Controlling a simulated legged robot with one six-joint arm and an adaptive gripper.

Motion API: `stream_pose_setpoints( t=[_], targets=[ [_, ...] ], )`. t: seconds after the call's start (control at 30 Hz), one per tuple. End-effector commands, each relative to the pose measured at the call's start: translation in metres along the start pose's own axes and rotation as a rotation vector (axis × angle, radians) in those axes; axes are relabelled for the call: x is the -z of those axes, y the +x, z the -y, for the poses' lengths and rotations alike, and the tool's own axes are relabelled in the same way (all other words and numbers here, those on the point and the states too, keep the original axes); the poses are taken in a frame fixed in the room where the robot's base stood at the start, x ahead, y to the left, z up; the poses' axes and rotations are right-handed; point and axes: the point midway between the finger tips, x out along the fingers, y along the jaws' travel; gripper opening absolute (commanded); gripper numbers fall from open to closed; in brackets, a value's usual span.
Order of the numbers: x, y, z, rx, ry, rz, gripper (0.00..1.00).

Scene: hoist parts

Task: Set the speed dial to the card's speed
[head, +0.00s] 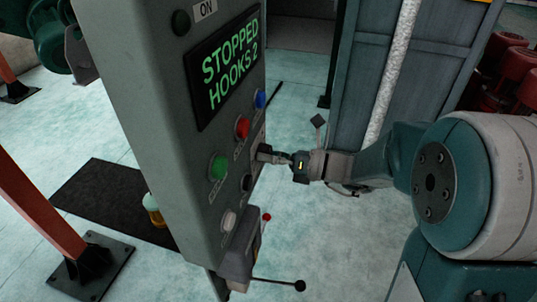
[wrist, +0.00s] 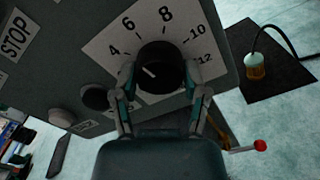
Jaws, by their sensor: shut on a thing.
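The speed dial (wrist: 161,70) is a round black knob with a white pointer line, on a pale plate marked 4, 6, 8, 10 and 12. The pointer slants to the upper left, on the side of the 4. My gripper (wrist: 161,86) is shut on the knob, one finger on each side. In the head view, my gripper (head: 280,158) reaches the panel from the right, and its fingers hide most of the dial. I cannot pick out a speed card in either view.
The grey control panel (head: 165,120) has a screen (head: 228,72) reading "STOPPED HOOKS 2". Green (head: 218,167), red (head: 242,128) and blue (head: 260,98) buttons sit near the dial. A red-tipped lever (wrist: 260,146) is below right.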

Motion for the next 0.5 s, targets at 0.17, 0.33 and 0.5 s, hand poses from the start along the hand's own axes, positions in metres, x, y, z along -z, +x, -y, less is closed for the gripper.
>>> stream_pose_setpoints(
  t=[0.17,0.33,0.5],
  targets=[
    [-0.0027,0.0,0.001,0.004,0.086,0.006,0.1],
    [-0.0028,0.0,0.0011,0.005,0.135,0.006,0.1],
    [-0.0029,-0.0001,0.0012,0.005,0.156,0.006,0.1]
  ],
)
